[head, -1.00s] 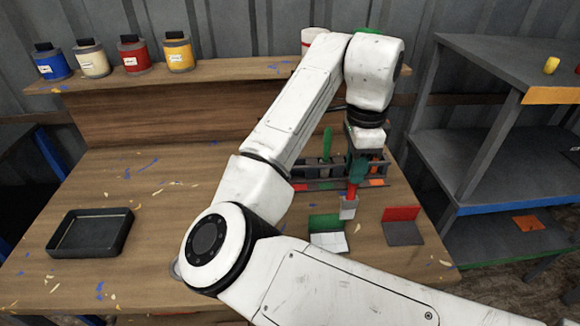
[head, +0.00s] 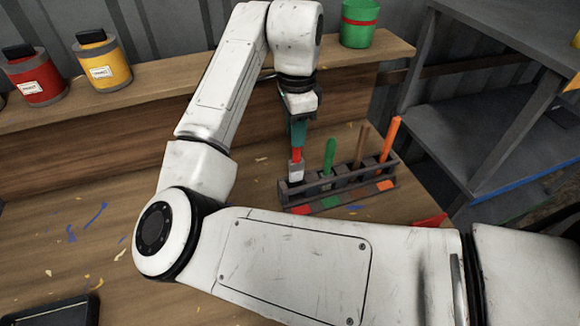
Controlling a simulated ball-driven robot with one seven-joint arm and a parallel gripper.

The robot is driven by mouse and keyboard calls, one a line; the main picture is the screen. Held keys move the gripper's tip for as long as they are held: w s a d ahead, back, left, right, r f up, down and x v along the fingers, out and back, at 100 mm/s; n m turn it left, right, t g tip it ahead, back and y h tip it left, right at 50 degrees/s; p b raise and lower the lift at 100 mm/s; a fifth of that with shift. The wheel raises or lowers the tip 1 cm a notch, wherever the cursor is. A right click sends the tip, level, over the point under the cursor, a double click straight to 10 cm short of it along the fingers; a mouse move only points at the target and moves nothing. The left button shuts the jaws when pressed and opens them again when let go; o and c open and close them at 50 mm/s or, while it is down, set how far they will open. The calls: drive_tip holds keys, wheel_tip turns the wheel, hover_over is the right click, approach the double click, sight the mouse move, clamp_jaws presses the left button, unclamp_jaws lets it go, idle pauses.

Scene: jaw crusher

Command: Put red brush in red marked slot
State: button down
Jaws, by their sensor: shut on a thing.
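My gripper (head: 298,146) points down and is shut on the red brush (head: 296,155). The brush hangs upright, with its pale bristle end (head: 296,173) lowest. The bristle end is at the left end of the dark brush rack (head: 345,196), just above or at the top of the slot with the red mark (head: 301,210). I cannot tell whether the bristles are inside the slot. A green brush (head: 329,156), a brown-handled brush (head: 361,146) and an orange brush (head: 390,139) stand in the rack to the right.
The rack stands on the wooden bench. A raised shelf behind it carries a red can (head: 36,80), a yellow can (head: 104,64) and a green bucket (head: 359,24). A dark tray (head: 50,313) lies at lower left. Grey shelving (head: 440,130) stands at right.

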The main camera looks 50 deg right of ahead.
sight(295, 155)
drive_tip(key=shift+f, duration=3.75)
drive_tip(key=c, duration=1)
unclamp_jaws()
drive_tip(key=shift+o, duration=0.2)
wheel_tip(295, 155, up, 12)
drive_tip(key=shift+r, duration=0.1)
